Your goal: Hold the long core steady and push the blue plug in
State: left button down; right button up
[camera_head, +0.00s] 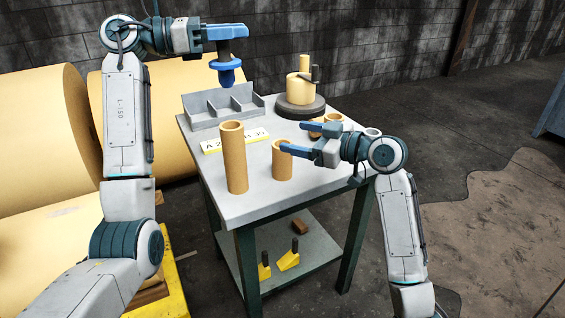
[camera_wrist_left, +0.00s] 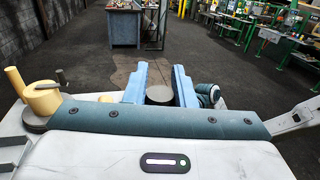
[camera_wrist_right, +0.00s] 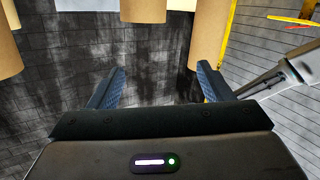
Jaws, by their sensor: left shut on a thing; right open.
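The long core (camera_head: 234,160) is a tall tan cardboard tube standing upright on the grey table, its top open. The blue plug (camera_head: 227,72) is gripped in my left gripper (camera_head: 238,32), up above the table and apart from the core, slightly left of its top. In the left wrist view a dark round end (camera_wrist_left: 160,94) shows between the left fingers. My right gripper (camera_head: 284,135) is open and empty. Its fingers point left toward the long core, above or beside a shorter tube (camera_head: 282,165). In the right wrist view nothing lies between its fingers (camera_wrist_right: 164,85).
A grey divided rack (camera_head: 207,114) stands at the table's back left. A yellow label strip (camera_head: 236,140) lies before it. A round dark base (camera_head: 300,108) carries a tan cylinder at the back right. Short tubes (camera_head: 333,118) stand near my right gripper.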

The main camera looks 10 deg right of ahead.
aim_at(244, 155)
pick_arm(q)
jog(key=shift+r, duration=0.1)
pick_arm(e)
jog(key=s+a+f+g+y, duration=0.2)
jog(key=s+a+f+y, duration=0.15)
jog(key=a, duration=0.25)
jog(key=shift+n, duration=0.4)
jog(key=x, duration=0.7)
jog(key=w+f+x, duration=0.1)
jog(key=x, duration=0.3)
jog(key=shift+d+f, duration=0.1)
jog(key=c, duration=1.1)
pick_arm(q)
jog(key=shift+f+n+t, duration=0.4)
jog(key=shift+f+t, duration=0.3)
jog(key=shift+f, duration=1.2)
